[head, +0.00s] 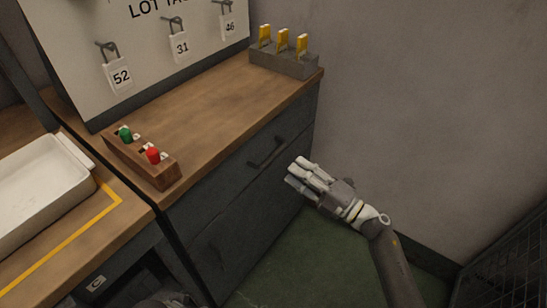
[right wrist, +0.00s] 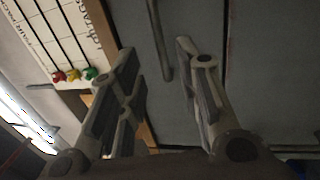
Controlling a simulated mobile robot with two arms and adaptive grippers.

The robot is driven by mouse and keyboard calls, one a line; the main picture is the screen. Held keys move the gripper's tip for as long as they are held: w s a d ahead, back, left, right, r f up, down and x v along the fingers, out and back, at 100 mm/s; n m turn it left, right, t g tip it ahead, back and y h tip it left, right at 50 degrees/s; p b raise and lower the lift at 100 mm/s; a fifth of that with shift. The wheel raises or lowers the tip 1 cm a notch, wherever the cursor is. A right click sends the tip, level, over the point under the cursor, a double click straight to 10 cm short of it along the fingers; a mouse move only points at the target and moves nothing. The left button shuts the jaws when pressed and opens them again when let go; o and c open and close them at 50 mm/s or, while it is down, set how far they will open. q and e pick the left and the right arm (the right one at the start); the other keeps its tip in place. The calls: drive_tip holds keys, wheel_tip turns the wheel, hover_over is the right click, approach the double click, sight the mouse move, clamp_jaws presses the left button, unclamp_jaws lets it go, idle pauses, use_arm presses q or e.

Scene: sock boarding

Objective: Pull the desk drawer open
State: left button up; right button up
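The desk drawer (head: 232,179) is a dark grey front under the wooden desk top and looks shut, flush with the cabinet. Its dark bar handle (head: 266,153) is on the upper part of the front. My right gripper (head: 294,170) is in front of the drawer, to the right of the handle and apart from it in the head view. In the right wrist view my right gripper (right wrist: 157,52) has its fingers spread, with nothing held. The handle (right wrist: 160,40) shows beyond the fingertips, between the two fingers. My left gripper is not seen.
The desk top (head: 205,105) carries a wooden block with green and red knobs (head: 142,160) and a grey holder with yellow tags (head: 284,62). A white tray (head: 40,190) lies at left. A dark mesh crate (head: 508,268) stands at lower right. Green floor is clear below the drawer.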

sight(273, 153)
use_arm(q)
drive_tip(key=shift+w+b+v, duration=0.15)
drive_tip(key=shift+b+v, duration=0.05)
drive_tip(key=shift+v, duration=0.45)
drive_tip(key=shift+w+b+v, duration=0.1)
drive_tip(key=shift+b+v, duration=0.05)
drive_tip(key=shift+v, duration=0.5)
use_arm(e)
drive_tip(key=shift+x, duration=4.3)
clamp_jaws()
